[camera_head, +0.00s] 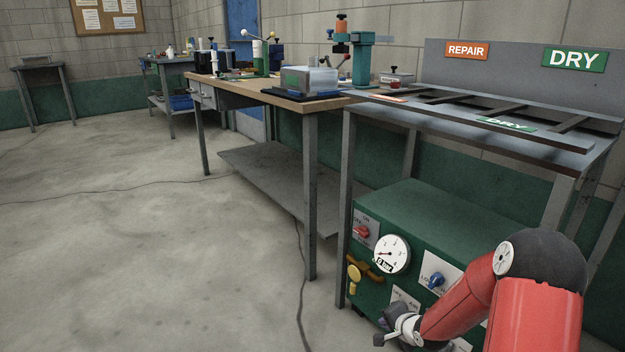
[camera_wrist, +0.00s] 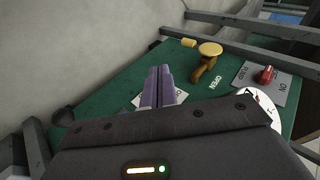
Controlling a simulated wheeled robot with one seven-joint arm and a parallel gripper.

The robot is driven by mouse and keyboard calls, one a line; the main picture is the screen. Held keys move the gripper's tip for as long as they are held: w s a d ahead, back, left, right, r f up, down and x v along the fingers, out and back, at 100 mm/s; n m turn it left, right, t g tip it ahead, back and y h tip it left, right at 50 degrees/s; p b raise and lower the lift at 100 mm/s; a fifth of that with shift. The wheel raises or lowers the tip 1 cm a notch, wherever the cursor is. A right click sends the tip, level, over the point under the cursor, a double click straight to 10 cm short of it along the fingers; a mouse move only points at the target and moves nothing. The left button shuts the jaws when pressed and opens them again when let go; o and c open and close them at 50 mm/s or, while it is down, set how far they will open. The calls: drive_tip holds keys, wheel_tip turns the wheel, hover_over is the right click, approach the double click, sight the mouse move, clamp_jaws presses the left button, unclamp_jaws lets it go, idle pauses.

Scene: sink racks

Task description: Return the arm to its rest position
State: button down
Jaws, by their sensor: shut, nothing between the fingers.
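My arm is red with a dark joint and reaches in from the lower right of the head view. My gripper (camera_head: 381,339) is low in front of the green cabinet (camera_head: 422,225), near its lower front panel. In the wrist view my gripper (camera_wrist: 158,72) has its two purple-grey fingers together, with nothing between them. Beyond the fingertips is the green panel (camera_wrist: 120,90). I cannot tell from these views how far the fingers are from the panel.
The panel bears a gauge (camera_head: 391,254), a red switch (camera_head: 362,232), a blue knob (camera_head: 436,280) and a yellow valve handle (camera_head: 354,279). A grey rack table (camera_head: 480,123) stands over the cabinet. A wooden workbench (camera_head: 265,92) stands left. The floor at left is clear, apart from cables.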

drive_tip(key=s+r+n+g+h+p, duration=0.15)
drive_tip(key=s+r, duration=0.25)
drive_tip(key=r, duration=0.4)
drive_tip(key=s+r+n+h+p, duration=0.15)
drive_tip(key=s+r, duration=0.25)
drive_tip(key=r, duration=0.4)
drive_tip(key=s+r+n+h, duration=0.2)
drive_tip(key=s+r+n, duration=0.15)
drive_tip(key=r, duration=0.45)
drive_tip(key=s+a+r+n+g+y+p, duration=0.1)
drive_tip(key=s+r, duration=0.4)
drive_tip(key=s, duration=0.5)
drive_tip(key=s+a+r+n+p, duration=0.2)
drive_tip(key=s+r, duration=0.3)
drive_tip(key=s, duration=0.6)
drive_tip(key=shift+a+n+g+y, duration=0.35)
drive_tip(key=shift+a+n+y, duration=0.05)
drive_tip(key=shift+a+n, duration=0.4)
